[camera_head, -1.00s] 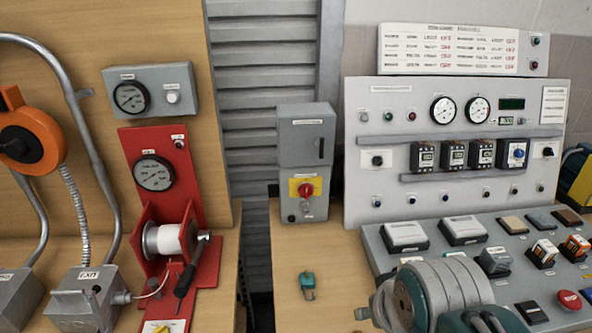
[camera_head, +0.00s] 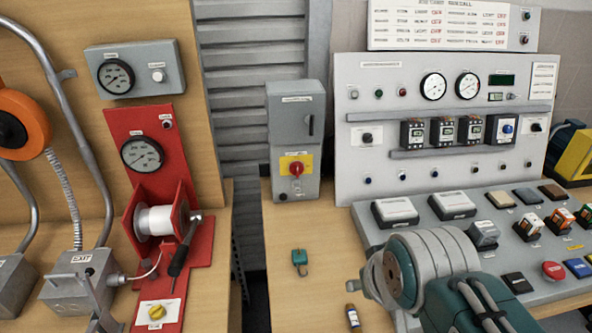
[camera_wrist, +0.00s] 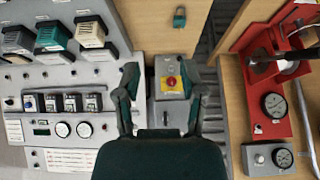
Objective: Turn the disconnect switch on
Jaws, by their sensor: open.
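The disconnect switch is a grey box (camera_head: 295,120) standing at the back of the bench. On its lower front is a red rotary knob (camera_head: 296,169) on a yellow plate. The wrist view shows the box upside down, with the red knob (camera_wrist: 171,82) between my fingers in the picture. My gripper (camera_wrist: 161,74) is open and empty, its two dark green fingers spread on either side of the switch. The knob appears beyond the fingertips; I see no contact. The gripper itself is not clearly visible in the head view.
A teal padlock (camera_head: 299,260) and a small bottle-like cylinder (camera_head: 353,317) are on the bench in front of the switch. A grey control panel (camera_head: 445,90) stands to the right, with a sloped console (camera_head: 400,240) below it. A red reel stand (camera_head: 140,125) stands left, beyond a gap.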

